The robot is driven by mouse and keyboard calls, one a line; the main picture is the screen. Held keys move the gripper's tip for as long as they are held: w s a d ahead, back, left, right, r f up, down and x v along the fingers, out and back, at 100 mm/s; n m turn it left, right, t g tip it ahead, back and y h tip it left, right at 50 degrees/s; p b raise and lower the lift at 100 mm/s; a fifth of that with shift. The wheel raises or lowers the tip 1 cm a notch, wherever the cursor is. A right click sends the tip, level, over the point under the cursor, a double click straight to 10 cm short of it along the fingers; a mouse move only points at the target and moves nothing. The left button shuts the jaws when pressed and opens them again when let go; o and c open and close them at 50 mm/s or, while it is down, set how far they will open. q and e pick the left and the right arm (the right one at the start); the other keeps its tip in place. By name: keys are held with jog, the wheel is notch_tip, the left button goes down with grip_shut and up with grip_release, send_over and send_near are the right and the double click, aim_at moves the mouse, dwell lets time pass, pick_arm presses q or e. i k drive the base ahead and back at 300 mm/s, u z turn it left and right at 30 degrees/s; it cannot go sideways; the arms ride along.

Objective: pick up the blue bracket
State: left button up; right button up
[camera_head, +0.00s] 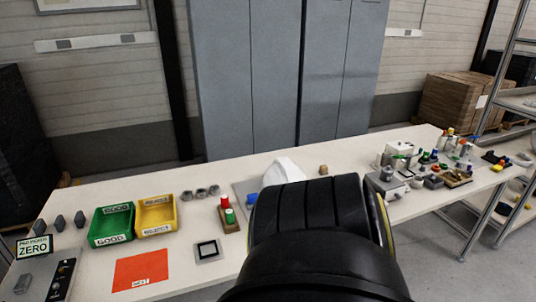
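A small blue piece (252,199) shows beside the white helmet shell (284,169), on a grey plate (242,188) near the middle of the table. Most of the area to its right is hidden by a large black arm link of mine in the foreground. I cannot tell from its visible part whether it is the blue bracket. Neither of my grippers shows in the view, so what they hold cannot be seen.
A green bin (112,224) and a yellow bin (157,216) stand at the left. A red sheet (141,270) lies at the front left. A block with red and green pieces (229,216) stands left of the arm. Fixtures (397,160) crowd the right end.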

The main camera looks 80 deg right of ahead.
aim_at(251, 198)
jog(key=z, duration=2.2)
